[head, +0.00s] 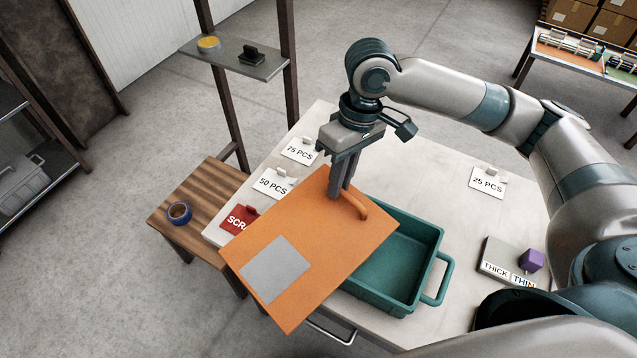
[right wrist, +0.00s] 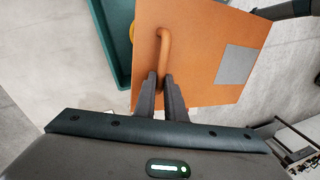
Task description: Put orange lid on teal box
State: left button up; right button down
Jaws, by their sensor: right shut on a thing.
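The orange lid (head: 330,235) is a flat panel with a grey square patch and an orange bar handle (head: 352,204). My right gripper (head: 337,194) is shut on the handle and holds the lid up, turned at an angle to the box. The teal box (head: 398,268) stands open on the white table, with a side handle at its right. The lid overlaps the box's left part in the head view and hides it. In the right wrist view the lid (right wrist: 195,70) hangs beside the teal box (right wrist: 117,40), and the fingers hold the handle. My left gripper is not in view.
The white table (head: 435,178) carries cards reading 75 PCS (head: 299,150), 50 PCS (head: 273,183) and 25 PCS (head: 487,182), and a red scrap sign (head: 238,218). A THICK/THIN block (head: 505,262) with a purple piece sits right of the box. A wooden stand (head: 200,200) holds blue tape.

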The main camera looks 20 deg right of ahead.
aim_at(325, 209)
jog(key=n+p, duration=0.1)
jog(key=n, duration=0.1)
jog(key=a+n+p, duration=0.1)
jog(key=n, duration=0.2)
jog(key=shift+a+r+n+g+h, duration=0.2)
jog(key=shift+n+g+h, duration=0.1)
jog(key=shift+g, duration=0.1)
jog(key=n+p, duration=0.1)
jog(key=n, duration=0.1)
jog(key=a+n+h+p, duration=0.1)
jog(key=n, duration=0.2)
jog(key=shift+a+n+g, duration=0.15)
jog(key=shift+n+g, duration=0.15)
jog(key=n+p, duration=0.1)
jog(key=n, duration=0.1)
jog(key=a+n+h+p, duration=0.1)
jog(key=n, duration=0.2)
jog(key=shift+s+r+n, duration=0.1)
jog(key=shift+s+n, duration=0.1)
jog(key=shift+n, duration=0.1)
jog(key=n, duration=0.1)
jog(key=n+h+p, duration=0.1)
jog(key=shift+a+n, duration=0.3)
jog(key=shift+n, duration=0.1)
jog(key=shift+s+a+n+p, duration=0.1)
jog(key=shift+n+p, duration=0.25)
jog(key=shift+n, duration=0.65)
